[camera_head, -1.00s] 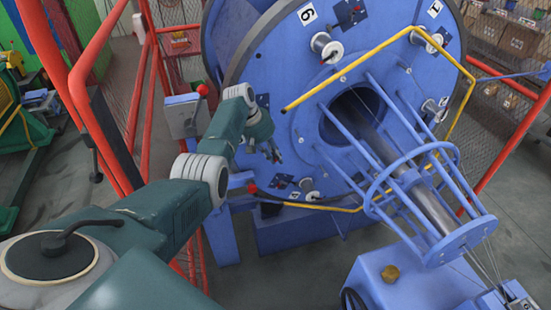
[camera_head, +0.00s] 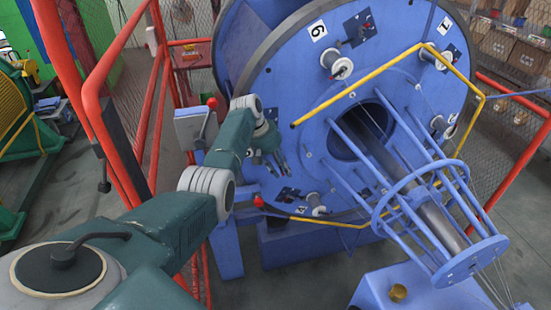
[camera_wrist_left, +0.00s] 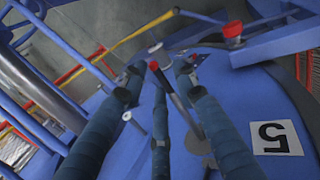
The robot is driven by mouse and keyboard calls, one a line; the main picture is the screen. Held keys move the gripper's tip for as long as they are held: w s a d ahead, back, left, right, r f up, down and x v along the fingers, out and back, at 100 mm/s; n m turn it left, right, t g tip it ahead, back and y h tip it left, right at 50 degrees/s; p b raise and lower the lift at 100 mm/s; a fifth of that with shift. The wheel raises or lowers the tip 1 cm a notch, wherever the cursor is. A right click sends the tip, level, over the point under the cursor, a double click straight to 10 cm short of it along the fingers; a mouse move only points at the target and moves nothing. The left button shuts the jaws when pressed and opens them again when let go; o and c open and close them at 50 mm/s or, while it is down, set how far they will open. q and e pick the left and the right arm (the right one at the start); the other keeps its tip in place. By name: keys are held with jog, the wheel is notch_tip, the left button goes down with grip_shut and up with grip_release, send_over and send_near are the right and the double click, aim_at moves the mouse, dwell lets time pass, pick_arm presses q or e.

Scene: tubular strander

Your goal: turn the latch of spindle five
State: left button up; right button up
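A white label with the number 5 (camera_wrist_left: 277,137) is on the blue disc, at the right of the left wrist view. Left of it is a round grey latch hub (camera_wrist_left: 198,142) with a thin grey lever ending in a red tip (camera_wrist_left: 153,65). My left gripper (camera_head: 281,167) is at the lower left face of the big blue disc (camera_head: 300,110) in the head view. In the left wrist view, its dark fingers (camera_wrist_left: 160,85) are spread apart around the lever. I cannot tell whether a finger touches it. Spindle five is hidden in the head view. My right gripper is not in view.
A red-knobbed lever (camera_head: 258,201) sticks out below my left gripper. A yellow tube frame (camera_head: 385,45) and a blue cage with a shaft (camera_head: 430,205) stand before the disc on the right. Red rails (camera_head: 97,80) and a grey box (camera_head: 193,127) are on the left.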

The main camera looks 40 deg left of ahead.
pick_arm(q)
jog(key=v, duration=1.1)
jog(key=shift+s+a+f, duration=0.1)
jog(key=shift+a+f, duration=0.05)
jog(key=s+d+f+m+g+y+b, duration=0.1)
jog(key=s+f, duration=0.2)
jog(key=f, duration=0.9)
jog(key=s+d+f+m+y+b, duration=0.1)
jog(key=s+f+b, duration=0.15)
jog(key=f, duration=0.85)
jog(key=s+d+f+m+g+y+b, duration=0.1)
jog(key=s+f, duration=0.3)
jog(key=f, duration=0.8)
jog(key=s+d+f+m+y+b, duration=0.1)
jog(key=s+d+f+m+b, duration=0.25)
jog(key=s+f, duration=1.4)
jog(key=s+d+f+m+b, duration=0.1)
jog(key=s+d+f, duration=0.3)
jog(key=s, duration=0.5)
jog(key=s+d+f+m+b, duration=0.1)
jog(key=s+d+f+m, duration=0.2)
jog(key=s, duration=0.7)
jog(key=s+d+f+m+h+b, duration=0.1)
jog(key=s+d+f+m, duration=0.1)
jog(key=s+d+f, duration=0.5)
jog(key=s+f, duration=0.2)
jog(key=s, duration=0.1)
jog(key=shift+s+d, duration=0.15)
jog(key=shift+d, duration=0.05)
